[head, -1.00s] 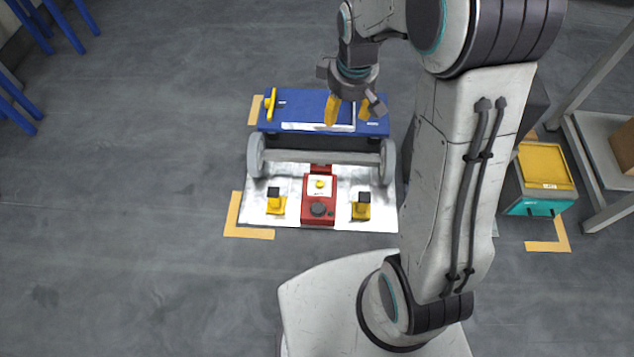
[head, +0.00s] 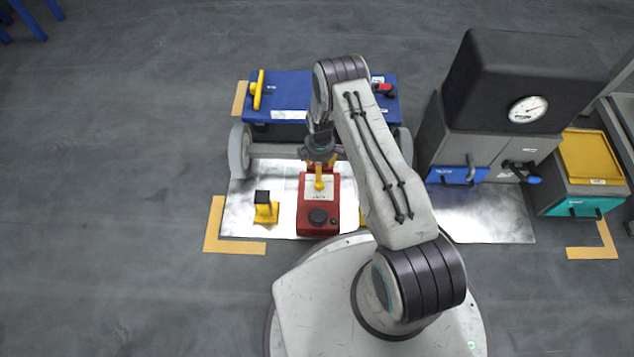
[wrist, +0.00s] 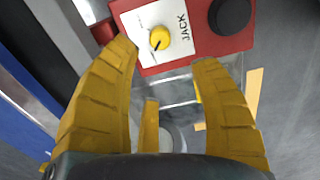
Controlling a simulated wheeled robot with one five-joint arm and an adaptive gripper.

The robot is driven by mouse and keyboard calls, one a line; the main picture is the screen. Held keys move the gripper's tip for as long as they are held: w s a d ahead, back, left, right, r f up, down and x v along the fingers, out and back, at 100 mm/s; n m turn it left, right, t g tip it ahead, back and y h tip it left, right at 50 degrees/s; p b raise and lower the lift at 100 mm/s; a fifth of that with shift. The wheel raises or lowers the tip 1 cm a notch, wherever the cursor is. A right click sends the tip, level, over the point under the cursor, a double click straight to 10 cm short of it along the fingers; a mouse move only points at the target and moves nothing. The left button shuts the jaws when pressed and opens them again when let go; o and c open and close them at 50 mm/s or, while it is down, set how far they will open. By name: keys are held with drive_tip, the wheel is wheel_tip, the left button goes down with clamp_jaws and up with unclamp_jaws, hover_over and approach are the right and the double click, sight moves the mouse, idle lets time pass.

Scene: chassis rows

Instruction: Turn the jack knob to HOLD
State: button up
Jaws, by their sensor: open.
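The red jack box (head: 303,228) stands on the bright metal plate, with a white label face. Its yellow knob (head: 319,184) sits on that face, close under my gripper. In the wrist view the knob (wrist: 160,37) shows a dark pointer line aimed to the lower left, beside the word JACK. The small position marks are too blurred to read. My gripper (head: 320,163) is open; in the wrist view its yellow fingers (wrist: 167,57) are spread and empty. The knob appears beyond the fingertips, nearer the left one, with no visible contact.
A black round cap (head: 318,216) is on the jack box's front part. A yellow block with a black top (head: 264,208) stands to its left. A wheeled axle and blue chassis (head: 290,92) lie behind. A grey cabinet with a gauge (head: 528,109) stands right.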

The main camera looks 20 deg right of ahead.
sight(319, 184)
drive_tip(key=shift+n, duration=0.3)
wheel_tip(319, 184, down, 12)
drive_tip(key=b, duration=0.4)
drive_tip(key=shift+r, duration=0.15)
clamp_jaws()
idle(0.3)
